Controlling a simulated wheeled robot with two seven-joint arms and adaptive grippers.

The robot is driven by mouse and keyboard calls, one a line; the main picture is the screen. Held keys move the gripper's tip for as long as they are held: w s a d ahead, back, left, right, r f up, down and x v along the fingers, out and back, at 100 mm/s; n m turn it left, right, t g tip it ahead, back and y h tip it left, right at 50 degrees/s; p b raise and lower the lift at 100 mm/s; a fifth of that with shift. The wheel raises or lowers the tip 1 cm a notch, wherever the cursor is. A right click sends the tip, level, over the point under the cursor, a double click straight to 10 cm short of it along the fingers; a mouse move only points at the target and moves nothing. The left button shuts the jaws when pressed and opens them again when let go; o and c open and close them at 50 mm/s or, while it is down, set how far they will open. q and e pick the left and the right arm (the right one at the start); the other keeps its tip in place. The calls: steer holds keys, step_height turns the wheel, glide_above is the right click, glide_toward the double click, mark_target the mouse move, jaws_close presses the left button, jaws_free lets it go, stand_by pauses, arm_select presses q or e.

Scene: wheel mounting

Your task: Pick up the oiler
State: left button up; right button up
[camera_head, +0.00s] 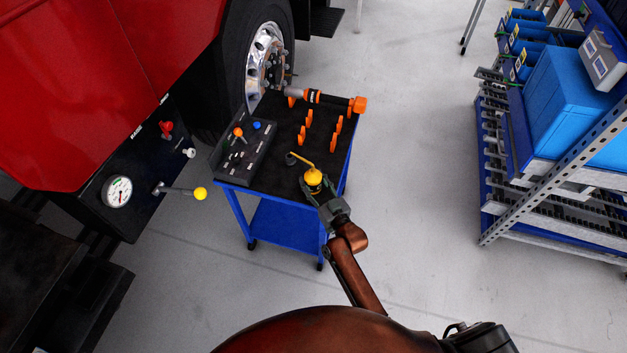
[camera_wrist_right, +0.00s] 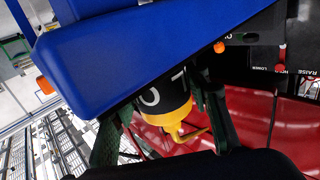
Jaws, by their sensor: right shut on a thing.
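The oiler (camera_head: 313,178) is a small yellow can with a thin bent spout. In the head view it is at the near right corner of the blue cart's black top. My right gripper (camera_head: 318,190) is shut on it. In the right wrist view the oiler (camera_wrist_right: 166,105) shows a black band with white marks and a yellow end, between the two dark fingers of the right gripper (camera_wrist_right: 165,118). Whether the oiler touches the cart top is hard to tell. My left gripper is not in view.
The blue cart (camera_head: 285,228) also carries an orange-and-black power tool (camera_head: 325,98), several orange holders (camera_head: 304,132) and a dark control panel (camera_head: 243,145). A red truck (camera_head: 90,80) with a wheel (camera_head: 265,60) stands at left. A shelf with blue boxes (camera_head: 570,95) stands at right. Floor between is clear.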

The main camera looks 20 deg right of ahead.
mark_target(313, 165)
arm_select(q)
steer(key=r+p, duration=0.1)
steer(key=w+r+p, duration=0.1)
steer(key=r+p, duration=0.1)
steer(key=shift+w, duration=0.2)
arm_select(e)
step_height(313, 165, up, 10)
steer(key=shift+r, duration=0.1)
